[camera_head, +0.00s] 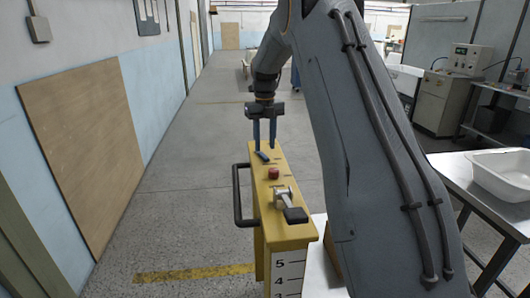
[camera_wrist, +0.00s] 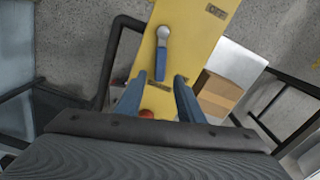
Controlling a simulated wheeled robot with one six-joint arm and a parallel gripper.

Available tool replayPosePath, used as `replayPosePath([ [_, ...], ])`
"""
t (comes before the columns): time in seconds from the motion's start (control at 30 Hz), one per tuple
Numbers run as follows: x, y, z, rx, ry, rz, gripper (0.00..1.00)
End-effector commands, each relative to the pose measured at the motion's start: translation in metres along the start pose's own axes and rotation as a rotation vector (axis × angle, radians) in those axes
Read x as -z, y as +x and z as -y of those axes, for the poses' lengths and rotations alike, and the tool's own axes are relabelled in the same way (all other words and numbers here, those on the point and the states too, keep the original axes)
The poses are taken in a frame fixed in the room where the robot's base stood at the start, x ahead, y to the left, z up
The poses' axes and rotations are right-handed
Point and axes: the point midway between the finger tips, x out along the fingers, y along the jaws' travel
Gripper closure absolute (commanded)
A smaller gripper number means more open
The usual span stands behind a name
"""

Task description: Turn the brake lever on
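The yellow control column (camera_head: 284,234) stands in the middle of the head view. A small blue-handled lever (camera_head: 262,156) sits at the far end of its top. In the wrist view this lever (camera_wrist: 161,62) has a round metal pivot, and its blue handle points toward my gripper.
A red button (camera_head: 273,174) and a metal lever with a black grip (camera_head: 294,214) are nearer on the column top. A black handrail (camera_head: 238,195) runs along its left side. A table with a white basin (camera_head: 502,174) is at right. The floor at left is clear.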

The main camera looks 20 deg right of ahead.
Motion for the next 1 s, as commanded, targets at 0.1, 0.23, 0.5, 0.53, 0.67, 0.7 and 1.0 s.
replayPosePath([
  [0.1, -0.001, -0.018, 0.001, 0.001, 0.001, 0.002, 0.66],
  [0.23, 0.000, -0.032, 0.001, 0.000, 0.001, 0.000, 0.66],
  [0.5, 0.001, -0.041, 0.001, 0.000, 0.001, -0.001, 0.66],
  [0.53, 0.001, -0.041, 0.001, 0.000, 0.001, -0.001, 0.66],
  [0.67, 0.001, -0.041, 0.001, 0.000, -0.001, -0.001, 0.76],
  [0.7, 0.001, -0.041, 0.001, -0.001, -0.008, -0.001, 0.82],
  [1.0, 0.006, -0.036, 0.013, -0.065, -0.332, 0.016, 1.00],
])
